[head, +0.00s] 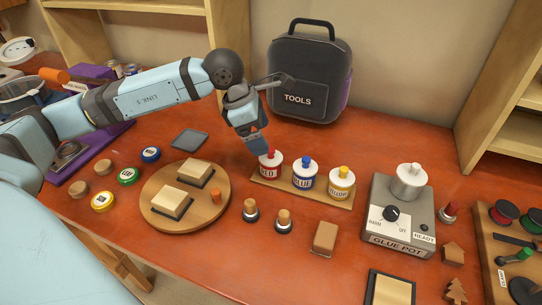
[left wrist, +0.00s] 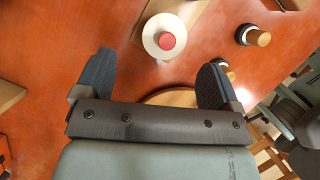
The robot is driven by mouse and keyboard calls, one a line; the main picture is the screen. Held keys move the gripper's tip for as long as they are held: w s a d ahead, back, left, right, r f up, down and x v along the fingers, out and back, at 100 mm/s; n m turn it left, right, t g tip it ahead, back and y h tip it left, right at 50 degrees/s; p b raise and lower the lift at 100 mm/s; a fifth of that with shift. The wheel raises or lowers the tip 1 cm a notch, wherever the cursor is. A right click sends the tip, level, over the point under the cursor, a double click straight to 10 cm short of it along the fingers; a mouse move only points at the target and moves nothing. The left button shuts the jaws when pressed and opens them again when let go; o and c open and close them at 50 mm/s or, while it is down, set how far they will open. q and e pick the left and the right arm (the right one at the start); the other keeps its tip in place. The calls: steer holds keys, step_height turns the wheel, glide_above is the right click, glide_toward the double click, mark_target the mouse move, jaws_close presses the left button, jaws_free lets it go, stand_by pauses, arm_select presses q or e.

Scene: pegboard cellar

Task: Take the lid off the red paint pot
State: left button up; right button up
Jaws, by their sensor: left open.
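The red paint pot (head: 270,166) is a small white pot labelled RED, upright at the left end of a wooden strip (head: 312,190). Its lid with a red knob (head: 269,154) is on top. My left gripper (head: 258,146) is just behind and above the pot, pointing down, and partly overlaps it in the head view. In the left wrist view the red knob (left wrist: 167,41) on the round white top (left wrist: 150,38) shows beyond the two spread, empty fingers (left wrist: 155,80), not between them. My right gripper is not in view.
A blue pot (head: 305,175) and a yellow pot (head: 341,182) stand right of the red one. A round board (head: 160,215) with blocks lies to the left. Two stamps (head: 283,221) stand in front. A tool bag (head: 310,75) is behind; a glue pot (head: 400,215) is right.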

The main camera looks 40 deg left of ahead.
mark_target(271, 154)
arm_select(q)
steer(key=x, duration=0.2)
steer(key=d+x, duration=0.1)
steer(key=x, duration=0.2)
steer(key=c, duration=1)
